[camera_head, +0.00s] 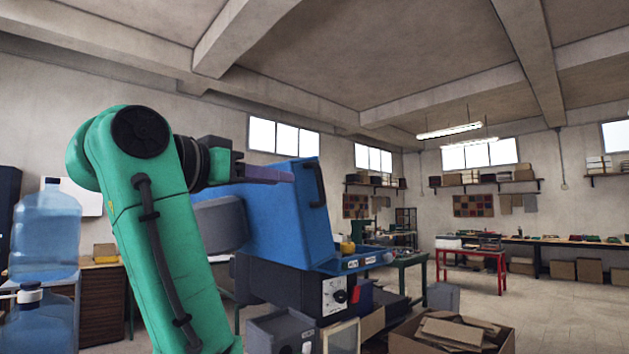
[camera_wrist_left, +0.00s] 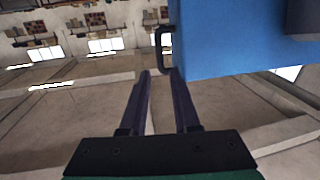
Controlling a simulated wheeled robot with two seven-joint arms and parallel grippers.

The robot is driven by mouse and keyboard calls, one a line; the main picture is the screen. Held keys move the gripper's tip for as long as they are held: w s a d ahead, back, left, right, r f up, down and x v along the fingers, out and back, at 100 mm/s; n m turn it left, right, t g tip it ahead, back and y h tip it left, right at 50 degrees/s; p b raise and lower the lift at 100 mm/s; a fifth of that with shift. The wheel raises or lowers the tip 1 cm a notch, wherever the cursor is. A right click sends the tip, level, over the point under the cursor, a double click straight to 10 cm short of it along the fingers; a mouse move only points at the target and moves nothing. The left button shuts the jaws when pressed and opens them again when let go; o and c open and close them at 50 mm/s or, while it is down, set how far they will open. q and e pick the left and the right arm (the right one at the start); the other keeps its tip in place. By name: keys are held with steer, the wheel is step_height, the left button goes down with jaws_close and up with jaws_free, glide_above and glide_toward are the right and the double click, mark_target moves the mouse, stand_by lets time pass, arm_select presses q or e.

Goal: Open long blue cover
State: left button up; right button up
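The long blue cover (camera_head: 285,222) sits over a dark machine base (camera_head: 285,285) with a knob panel. A black handle (camera_head: 317,182) is on its right end face. How far the cover is raised cannot be told. My left gripper (camera_head: 290,175) is beside the cover's upper part, its tips pointing toward the handle end. In the left wrist view its two dark fingers (camera_wrist_left: 161,75) are apart with nothing between them. The handle (camera_wrist_left: 158,50) stands just beyond the tips, beside the blue cover (camera_wrist_left: 235,35). My right gripper is not in view.
A cardboard box of scraps (camera_head: 455,335) and a grey bin (camera_head: 280,330) stand on the floor near the machine. Large water bottles (camera_head: 45,230) are at the left. A red table (camera_head: 470,255) stands farther back, with open floor around it.

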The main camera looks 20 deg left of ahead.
mark_target(318, 183)
arm_select(q)
steer(key=p+x, duration=0.4)
steer(key=x, duration=0.7)
steer(key=shift+d+r, duration=0.1)
steer(key=shift+w, duration=0.1)
jaws_close()
stand_by(0.7)
